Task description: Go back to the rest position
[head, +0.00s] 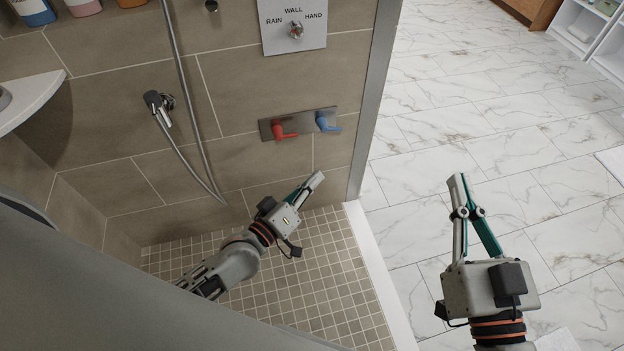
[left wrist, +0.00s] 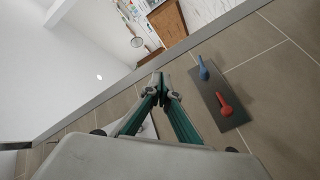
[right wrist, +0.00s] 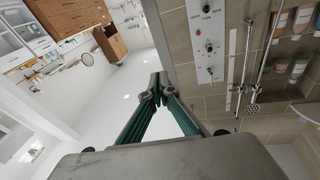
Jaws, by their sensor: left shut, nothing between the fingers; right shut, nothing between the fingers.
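My left gripper (head: 317,181) is shut and empty in the head view. It is inside the shower, in front of the tiled wall and a little below the valve plate with the red lever (head: 284,131) and the blue lever (head: 328,122). It appears apart from both levers. In the left wrist view its fingers (left wrist: 160,80) meet at the tips, with the red lever (left wrist: 225,105) and blue lever (left wrist: 203,68) to their right. My right gripper (head: 457,180) is shut and empty over the marble floor outside the shower. Its closed fingertips (right wrist: 158,78) show in the right wrist view.
A selector plate (head: 293,28) marked RAIN, WALL and HAND is on the shower wall. A hose hangs from a hand-shower holder (head: 160,103) on the left. A corner shelf (head: 30,100) juts in at far left. A pale sill (head: 380,270) edges the shower.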

